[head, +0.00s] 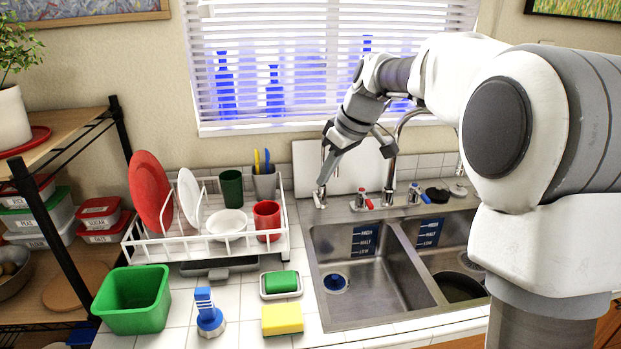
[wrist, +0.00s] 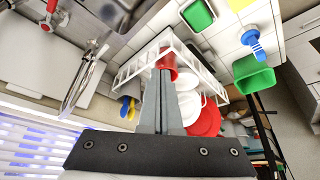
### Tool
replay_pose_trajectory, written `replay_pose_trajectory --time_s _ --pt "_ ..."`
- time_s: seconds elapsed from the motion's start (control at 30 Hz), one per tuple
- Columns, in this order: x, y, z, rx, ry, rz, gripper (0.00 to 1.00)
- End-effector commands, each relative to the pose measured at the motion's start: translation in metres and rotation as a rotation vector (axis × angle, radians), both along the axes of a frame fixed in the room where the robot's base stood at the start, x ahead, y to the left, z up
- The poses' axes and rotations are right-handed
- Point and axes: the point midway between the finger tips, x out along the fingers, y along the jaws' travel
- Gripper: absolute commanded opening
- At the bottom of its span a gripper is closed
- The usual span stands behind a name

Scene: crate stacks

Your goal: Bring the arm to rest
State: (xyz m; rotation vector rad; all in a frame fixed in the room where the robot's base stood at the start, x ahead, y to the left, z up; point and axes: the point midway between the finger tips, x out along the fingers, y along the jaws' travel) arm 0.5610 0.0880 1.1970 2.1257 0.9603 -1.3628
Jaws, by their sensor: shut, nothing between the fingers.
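My gripper (head: 322,180) is shut and empty. In the head view it hangs in the air near the back of the counter, in front of the white board and left of the faucet, pointing down and left. My arm reaches in from the right side. In the wrist view my shut fingers (wrist: 165,80) point up the picture, and their tips overlap the red cup (wrist: 166,64) in the dish rack. I cannot tell a gap from the cup there, but the head view shows the gripper apart from it.
A white dish rack (head: 205,247) holds plates, cups and a bowl. The double sink (head: 322,296) and faucet (head: 393,165) lie right of it. A green tub (head: 135,318), a blue brush (head: 208,315) and a yellow sponge (head: 282,319) stand at the front. A shelf (head: 55,150) is far left.

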Motion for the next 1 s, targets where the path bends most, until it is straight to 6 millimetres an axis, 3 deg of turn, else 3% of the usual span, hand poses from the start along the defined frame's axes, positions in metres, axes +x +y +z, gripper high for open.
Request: replay_pose_trajectory --time_s 0.27,0.43,0.73,1.0 --pt "-0.012 -0.003 0.005 -0.011 0.001 -0.032 0.0" --pt "-0.036 -0.008 0.015 -0.027 0.002 -0.089 0.0" --pt "-0.133 -0.036 0.031 -0.064 -0.006 -0.342 0.0" --pt "-0.224 -0.062 0.019 -0.051 -0.029 -0.582 0.0"
